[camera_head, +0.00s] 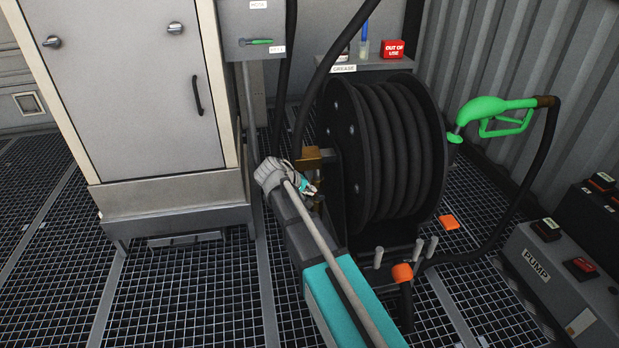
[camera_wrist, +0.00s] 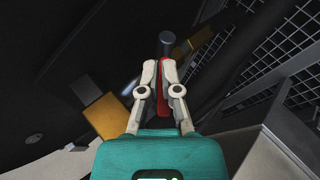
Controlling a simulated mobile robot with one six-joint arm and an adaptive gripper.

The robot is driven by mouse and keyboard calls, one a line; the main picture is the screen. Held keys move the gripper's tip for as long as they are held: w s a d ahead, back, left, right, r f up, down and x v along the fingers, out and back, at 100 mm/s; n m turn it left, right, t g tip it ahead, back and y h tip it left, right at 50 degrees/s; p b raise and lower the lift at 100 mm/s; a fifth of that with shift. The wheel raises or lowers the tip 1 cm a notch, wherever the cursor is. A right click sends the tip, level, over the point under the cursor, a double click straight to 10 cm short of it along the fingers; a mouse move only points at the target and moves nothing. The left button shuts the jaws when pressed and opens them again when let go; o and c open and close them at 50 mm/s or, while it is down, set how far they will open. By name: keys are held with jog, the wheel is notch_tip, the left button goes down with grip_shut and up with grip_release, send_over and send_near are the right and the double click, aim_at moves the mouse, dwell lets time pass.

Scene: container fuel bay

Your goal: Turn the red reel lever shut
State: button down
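The red reel lever (camera_wrist: 161,88) shows in the wrist view as a narrow red strip between my two fingers, with a dark round post (camera_wrist: 167,38) beyond its far end. My gripper (camera_wrist: 160,68) has its fingers drawn in close on both sides of the lever and appears shut on it. In the head view my gripper (camera_head: 312,190) is low at the left side of the black hose reel (camera_head: 385,150), beside a brass-coloured block (camera_head: 312,157). My arm and gripper hide most of the lever there.
A grey cabinet (camera_head: 140,90) stands left of my arm. A green nozzle (camera_head: 490,112) hangs right of the reel on its hose. An orange-capped pipe (camera_head: 402,272) and several grey pegs stand at the reel's foot. The PUMP box (camera_head: 560,275) is at right. Grated floor (camera_head: 190,290) is open at front left.

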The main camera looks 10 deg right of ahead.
notch_tip(320, 180, up, 15)
jog(key=d+m+g+y+p, duration=0.1)
jog(key=m+y+p, duration=0.3)
jog(key=m+p, duration=0.6)
jog(key=w+d+m+g+y+p, duration=0.1)
jog(key=m+y+p, duration=0.3)
jog(key=m+p, duration=0.5)
jog(key=m+g, duration=0.1)
jog(key=m, duration=0.1)
jog(key=shift+d+m+g+p, duration=0.3)
jog(key=shift+d+g+p, duration=0.1)
jog(key=shift+w+f, duration=0.15)
jog(key=shift+f, duration=0.1)
